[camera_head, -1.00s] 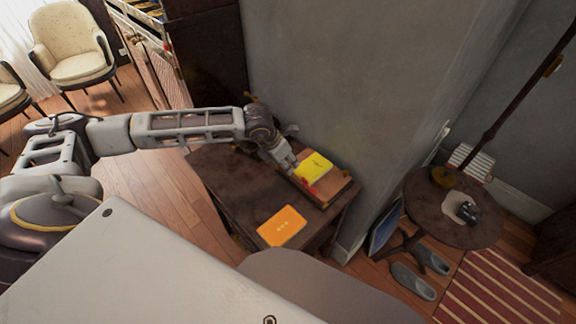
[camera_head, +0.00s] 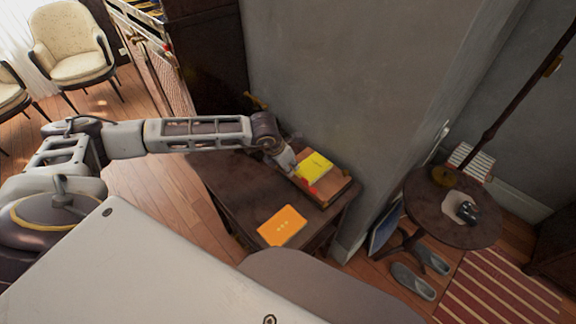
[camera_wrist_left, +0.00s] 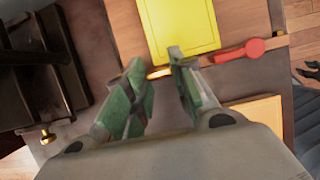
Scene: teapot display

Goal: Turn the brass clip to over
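A thin brass-coloured strip, probably the brass clip (camera_wrist_left: 159,73), lies on a wooden board (camera_wrist_left: 285,20) below a yellow pad (camera_wrist_left: 180,28) in the left wrist view. It seems to run behind a finger towards a red round-ended piece (camera_wrist_left: 252,48); the join is hidden. My left gripper (camera_wrist_left: 155,62) is open, with its green-padded fingers apart on either side of the strip. Whether they touch it I cannot tell. In the head view, my left gripper (camera_head: 288,164) is at the left edge of the yellow pad (camera_head: 315,166), and the clip cannot be made out. My right gripper is not in view.
The board lies on a dark wooden table (camera_head: 235,190) beside a grey wall (camera_head: 340,80). An orange card (camera_head: 282,226) lies near the table's front edge. A round side table (camera_head: 430,215) stands to the right, with slippers below.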

